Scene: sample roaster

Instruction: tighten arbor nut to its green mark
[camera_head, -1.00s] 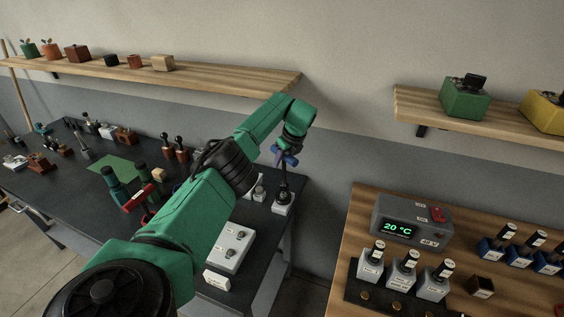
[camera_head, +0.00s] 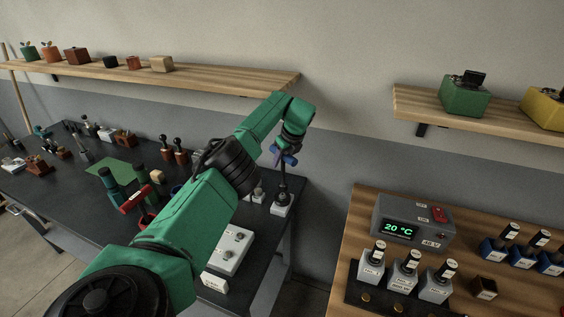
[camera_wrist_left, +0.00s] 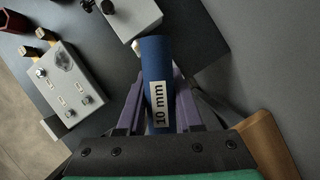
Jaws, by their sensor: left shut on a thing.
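My left gripper (camera_head: 285,163) is at the back right corner of the dark bench. In the left wrist view its purple fingers (camera_wrist_left: 158,100) are shut on a blue tool (camera_wrist_left: 152,55) labelled "10 mm". In the head view a dark upright post stands below the gripper on a small pale block (camera_head: 281,207). The far end of the blue tool overlaps this block (camera_wrist_left: 128,14) in the wrist view. I cannot tell whether they touch. The arbor nut and its green mark cannot be made out. My right gripper is out of view.
A grey panel with knobs (camera_head: 231,250) lies on the bench (camera_head: 70,215), close to my left arm. A wooden table (camera_head: 345,250) at the right holds a "20 °C" controller (camera_head: 412,219) and several labelled bottles. A wooden shelf (camera_head: 230,83) runs behind the arm. A gap separates bench and table.

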